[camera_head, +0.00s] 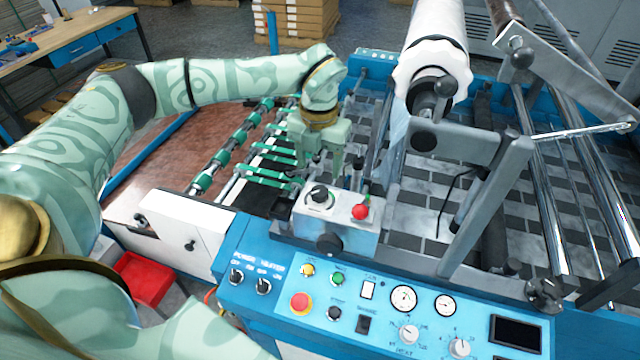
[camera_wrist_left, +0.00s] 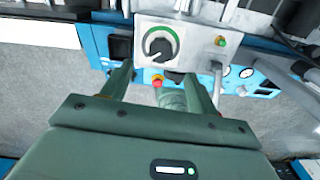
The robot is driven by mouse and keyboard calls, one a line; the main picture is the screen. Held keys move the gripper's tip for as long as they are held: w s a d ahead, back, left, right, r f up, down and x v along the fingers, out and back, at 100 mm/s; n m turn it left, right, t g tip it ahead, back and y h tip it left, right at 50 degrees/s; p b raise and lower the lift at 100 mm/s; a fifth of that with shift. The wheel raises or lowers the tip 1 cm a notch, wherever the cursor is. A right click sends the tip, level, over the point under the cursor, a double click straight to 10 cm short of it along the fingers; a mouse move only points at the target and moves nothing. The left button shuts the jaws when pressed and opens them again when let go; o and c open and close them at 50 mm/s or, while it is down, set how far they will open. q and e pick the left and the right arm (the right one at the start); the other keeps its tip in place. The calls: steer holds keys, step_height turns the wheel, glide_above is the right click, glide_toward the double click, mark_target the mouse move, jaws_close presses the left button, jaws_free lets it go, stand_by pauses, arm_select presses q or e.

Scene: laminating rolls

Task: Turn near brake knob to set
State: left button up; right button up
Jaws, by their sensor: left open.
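A black dial knob (camera_head: 319,194) sits on top of a small grey control box (camera_head: 338,222), left of a red button (camera_head: 361,211). In the left wrist view the knob (camera_wrist_left: 160,44) has a pale pointer aimed down-left inside a green arc. I cannot read its marks. My left gripper (camera_head: 322,174) is open and points down just above and behind the knob. In the left wrist view its two fingers (camera_wrist_left: 157,72) are spread, with the knob ahead between them and apart from them. My right gripper is not in view.
A blue control panel (camera_head: 385,285) with switches, gauges and a red stop button (camera_head: 301,303) lies in front. A white film roll (camera_head: 432,60) and its metal bracket (camera_head: 480,190) stand to the right. Green-banded rollers (camera_head: 235,140) lie left of the gripper.

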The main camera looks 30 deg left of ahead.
mark_target(319, 191)
arm_select(q)
step_height(319, 191, down, 8)
steer(key=shift+r, duration=0.15)
steer(key=shift+c, duration=0.3)
steer(key=c, duration=0.9)
